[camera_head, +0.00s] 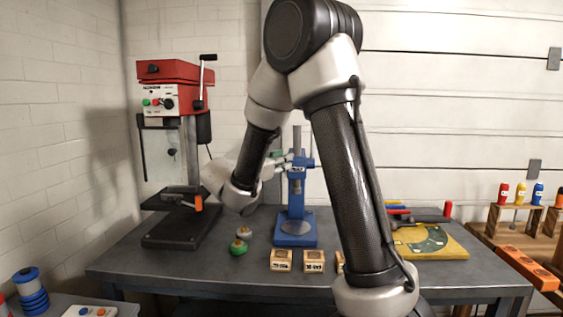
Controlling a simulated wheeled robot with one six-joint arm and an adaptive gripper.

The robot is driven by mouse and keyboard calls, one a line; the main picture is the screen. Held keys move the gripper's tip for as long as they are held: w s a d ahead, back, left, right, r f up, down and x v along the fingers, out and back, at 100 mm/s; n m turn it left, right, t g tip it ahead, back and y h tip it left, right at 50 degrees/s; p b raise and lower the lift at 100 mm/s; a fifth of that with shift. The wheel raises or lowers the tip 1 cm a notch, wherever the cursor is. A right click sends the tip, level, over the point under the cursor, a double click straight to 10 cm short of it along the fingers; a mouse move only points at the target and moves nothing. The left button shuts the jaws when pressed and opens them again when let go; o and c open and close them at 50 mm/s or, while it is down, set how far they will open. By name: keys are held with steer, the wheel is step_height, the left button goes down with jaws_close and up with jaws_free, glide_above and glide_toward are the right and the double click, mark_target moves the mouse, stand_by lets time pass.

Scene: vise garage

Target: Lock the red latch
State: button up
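An upright red handle (447,210) stands at the right end of a dark bar, at the back of the yellow board (445,247) on the right of the bench. It may be the red latch, but it is too small to tell whether it is locked. A small red bar (398,211) lies left of it, partly behind my arm. My gripper (285,159) seems to be the small grey-green part beyond my wrist, in front of the blue press. It is well left of the red handle. Its fingers are too small and overlapped to read.
The blue press (295,225) stands mid-bench, with wooden blocks (281,260) in front and green and yellow knobs (239,246) to its left. A red drill press (175,73) with an orange-tipped handle (198,203) is at left. Colored cylinders (520,193) stand on a rack at right.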

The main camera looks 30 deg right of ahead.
steer(key=shift+s+d+f, duration=0.1)
steer(key=shift+d, duration=0.05)
jaws_close()
steer(key=shift+d+r+g+y, duration=0.15)
steer(key=shift+r+g+y, duration=0.15)
steer(key=shift+r+g, duration=0.1)
steer(key=shift+w+d+r+n+g+y, duration=0.3)
steer(key=shift+w+n+y, duration=0.1)
steer(key=shift+n+y, duration=0.4)
steer(key=o, duration=0.8)
jaws_free()
steer(key=shift+s, duration=0.1)
steer(key=shift+a+r, duration=0.1)
steer(key=v, duration=1.1)
steer(key=shift+a+r, duration=0.15)
steer(key=shift+a, duration=0.2)
